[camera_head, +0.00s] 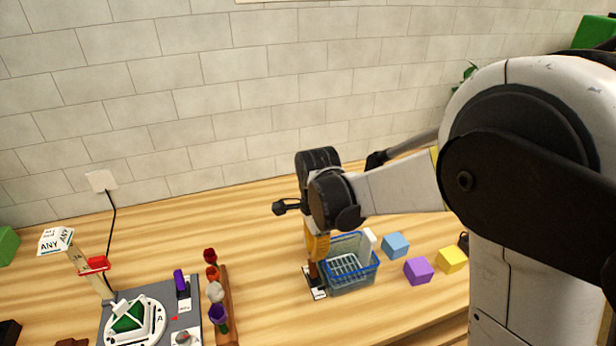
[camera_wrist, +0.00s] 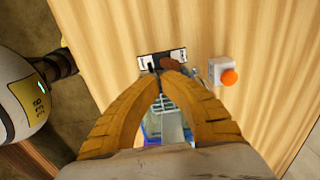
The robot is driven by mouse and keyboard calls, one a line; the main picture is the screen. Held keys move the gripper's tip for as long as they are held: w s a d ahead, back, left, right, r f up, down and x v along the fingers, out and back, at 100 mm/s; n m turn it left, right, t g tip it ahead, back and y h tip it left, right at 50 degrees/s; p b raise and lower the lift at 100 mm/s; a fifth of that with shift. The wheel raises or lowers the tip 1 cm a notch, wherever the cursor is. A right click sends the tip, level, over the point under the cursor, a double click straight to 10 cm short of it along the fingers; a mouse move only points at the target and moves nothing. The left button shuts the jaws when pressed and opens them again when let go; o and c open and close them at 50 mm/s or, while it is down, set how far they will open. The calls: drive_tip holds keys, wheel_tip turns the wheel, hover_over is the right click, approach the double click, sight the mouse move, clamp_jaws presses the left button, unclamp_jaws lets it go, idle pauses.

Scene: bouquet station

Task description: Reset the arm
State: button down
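My gripper (camera_head: 316,250) points down beside the blue basket (camera_head: 350,285) on the wooden table. In the wrist view, its orange fingers (camera_wrist: 160,74) curve in and their tips come together. A small brown piece (camera_wrist: 171,62) shows just past the tips, above a black and white label card (camera_wrist: 148,61). In the head view the brown piece (camera_head: 313,271) is directly below the fingers, over the card (camera_head: 319,293). I cannot tell whether the fingers touch it. Part of the basket shows between the fingers in the wrist view.
Blue (camera_head: 395,245), purple (camera_head: 418,270) and yellow (camera_head: 452,259) cubes lie right of the basket. A wooden rack (camera_head: 230,310) with several flowers and a grey station board (camera_head: 160,295) stand left. An orange button (camera_wrist: 229,77) is near the card. Table behind the rack is clear.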

drive_tip(key=s+d+r+n+t+b, duration=0.3)
drive_tip(key=s+d+n, duration=0.4)
drive_tip(key=s+d+r+n+t+b, duration=0.3)
drive_tip(key=s+d+n+t+b, duration=0.1)
drive_tip(key=s+d+n, duration=0.3)
drive_tip(key=shift+s+d+r+n, duration=0.25)
drive_tip(key=shift+s+d+n, duration=0.15)
drive_tip(key=shift+s, duration=0.25)
